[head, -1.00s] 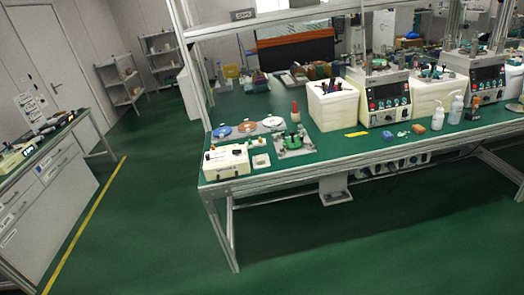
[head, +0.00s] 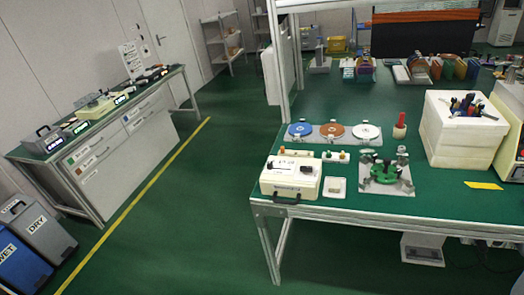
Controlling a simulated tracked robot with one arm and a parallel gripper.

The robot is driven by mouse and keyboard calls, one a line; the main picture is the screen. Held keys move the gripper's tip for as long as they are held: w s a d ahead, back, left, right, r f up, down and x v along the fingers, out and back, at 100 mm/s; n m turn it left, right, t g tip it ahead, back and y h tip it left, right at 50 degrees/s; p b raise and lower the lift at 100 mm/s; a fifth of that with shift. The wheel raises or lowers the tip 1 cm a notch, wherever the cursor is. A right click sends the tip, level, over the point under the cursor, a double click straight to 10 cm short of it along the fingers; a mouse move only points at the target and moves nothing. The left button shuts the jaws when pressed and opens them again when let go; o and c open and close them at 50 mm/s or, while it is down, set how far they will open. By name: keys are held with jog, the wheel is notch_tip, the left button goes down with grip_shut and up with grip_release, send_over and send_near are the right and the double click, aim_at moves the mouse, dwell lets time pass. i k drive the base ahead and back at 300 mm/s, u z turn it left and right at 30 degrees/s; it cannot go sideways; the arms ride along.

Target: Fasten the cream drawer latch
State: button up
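A cream box (head: 291,181) stands at the near left corner of the green-topped bench. A dark handle (head: 287,198) shows low on its front, and a small dark part (head: 306,169) sits on its top. At this distance I cannot tell which part is the latch or whether it is fastened. My gripper does not show in the head view.
The green bench (head: 350,207) also carries a polishing-disc row (head: 330,132), a green fixture (head: 385,173) and a white block (head: 465,130). A white drawer cabinet (head: 125,142) stands left. Green floor (head: 190,225) lies open between; bins (head: 40,228) stand lower left.

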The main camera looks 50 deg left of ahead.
aim_at(306, 169)
jog(key=u, duration=0.5)
jog(key=i, duration=1)
jog(key=u, duration=1.15)
jog(key=i, duration=0.4)
jog(key=u, duration=0.15)
jog(key=k, duration=0.9)
jog(key=u, duration=0.2)
jog(key=i, duration=0.9)
jog(key=z, duration=0.1)
